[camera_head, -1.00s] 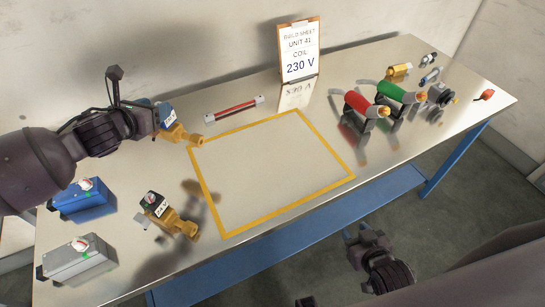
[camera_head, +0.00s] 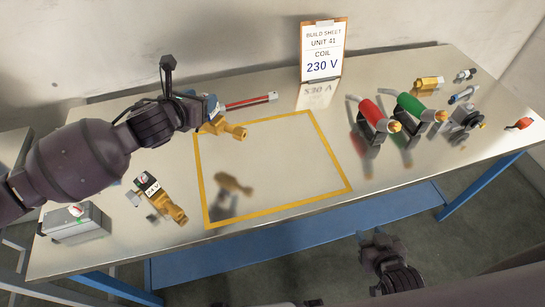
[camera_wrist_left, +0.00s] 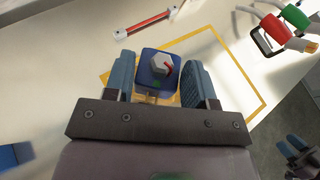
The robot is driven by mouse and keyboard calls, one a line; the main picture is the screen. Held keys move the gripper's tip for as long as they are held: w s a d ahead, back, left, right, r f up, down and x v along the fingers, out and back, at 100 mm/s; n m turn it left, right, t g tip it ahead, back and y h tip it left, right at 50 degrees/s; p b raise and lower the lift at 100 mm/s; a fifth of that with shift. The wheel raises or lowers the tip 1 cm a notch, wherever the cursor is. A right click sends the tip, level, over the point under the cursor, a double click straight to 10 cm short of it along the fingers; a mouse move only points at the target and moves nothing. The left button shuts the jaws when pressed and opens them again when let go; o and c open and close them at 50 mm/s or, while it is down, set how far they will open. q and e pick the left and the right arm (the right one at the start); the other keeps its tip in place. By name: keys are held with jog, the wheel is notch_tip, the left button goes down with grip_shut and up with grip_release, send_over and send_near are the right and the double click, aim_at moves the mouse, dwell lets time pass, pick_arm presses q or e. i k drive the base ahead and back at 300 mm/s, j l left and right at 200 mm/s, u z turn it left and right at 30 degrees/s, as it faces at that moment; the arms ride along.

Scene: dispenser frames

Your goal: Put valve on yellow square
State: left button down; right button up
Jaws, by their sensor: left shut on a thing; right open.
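My left gripper (camera_head: 205,108) is shut on a brass valve (camera_head: 228,129) with a blue coil. It holds the valve above the table, over the upper left part of the yellow square (camera_head: 338,155). In the left wrist view the blue coil (camera_wrist_left: 158,68) sits between the two fingers, with a grey nut on top. The valve's reflection shows inside the square. A second brass valve (camera_head: 168,203) with a black coil labelled 24 V lies left of the square. My right gripper (camera_head: 372,236) is open and empty, low in front of the table.
A build sheet (camera_head: 323,50) reading UNIT 41, COIL 230 V stands at the back. A grey box (camera_head: 75,225) is at the left. The square's surface is bare.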

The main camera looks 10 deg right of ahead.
aim_at(260, 169)
jog(key=l+u, duration=0.2)
jog(key=l, duration=0.55)
jog(key=k+l+u, duration=0.2)
jog(key=l, duration=0.55)
jog(key=i, duration=0.05)
